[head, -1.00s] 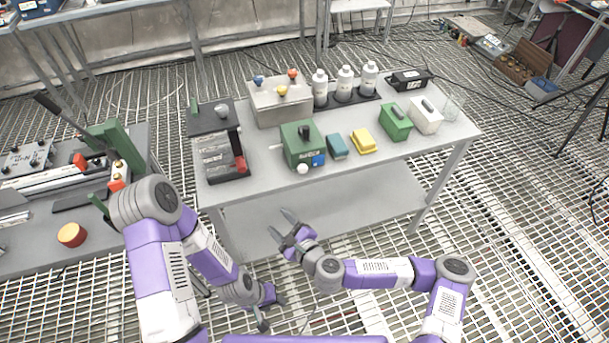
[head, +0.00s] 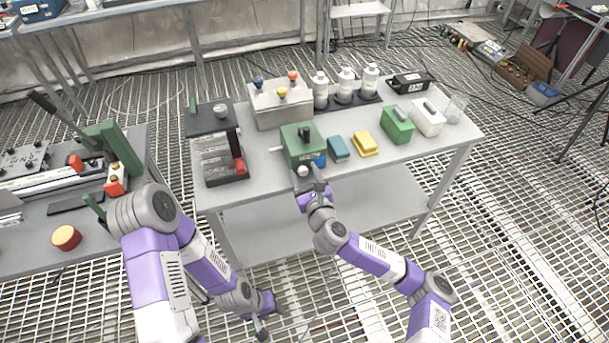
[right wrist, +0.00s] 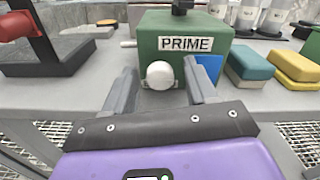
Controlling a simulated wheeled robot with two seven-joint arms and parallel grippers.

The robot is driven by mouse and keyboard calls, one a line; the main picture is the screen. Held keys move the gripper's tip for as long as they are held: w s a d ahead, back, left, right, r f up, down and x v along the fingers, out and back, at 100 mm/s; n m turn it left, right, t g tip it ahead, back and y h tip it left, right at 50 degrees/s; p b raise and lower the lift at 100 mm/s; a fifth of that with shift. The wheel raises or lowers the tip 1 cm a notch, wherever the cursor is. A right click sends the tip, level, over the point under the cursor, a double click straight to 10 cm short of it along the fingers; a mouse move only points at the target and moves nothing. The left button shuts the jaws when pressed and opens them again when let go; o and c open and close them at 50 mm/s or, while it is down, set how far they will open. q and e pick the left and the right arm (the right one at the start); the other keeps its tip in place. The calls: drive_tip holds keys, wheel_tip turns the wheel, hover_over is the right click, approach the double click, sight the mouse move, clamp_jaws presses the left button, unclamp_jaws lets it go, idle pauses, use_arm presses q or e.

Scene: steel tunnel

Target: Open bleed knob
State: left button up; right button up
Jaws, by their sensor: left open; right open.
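A green box (head: 304,144) with a black knob on top stands near the front edge of the grey table. The right wrist view shows its front (right wrist: 182,38) with a PRIME label, a white round knob (right wrist: 160,75) and a blue patch. My right gripper (head: 308,176) is open at the front of this box. In the right wrist view its fingers (right wrist: 160,88) stand on either side of the white knob, with gaps showing on both sides. In the head view the gripper largely hides that knob. My left gripper (head: 270,315) is open and empty, low in front of the table.
A teal sponge (head: 338,148) and a yellow sponge (head: 364,144) lie right of the box. A dark device with a red handle (head: 238,163) stands left. A grey box with coloured knobs (head: 281,106) and white bottles (head: 345,86) stand behind.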

drive_tip(key=shift+c, duration=0.5)
drive_tip(key=c, duration=1)
drive_tip(key=shift+o, duration=0.2)
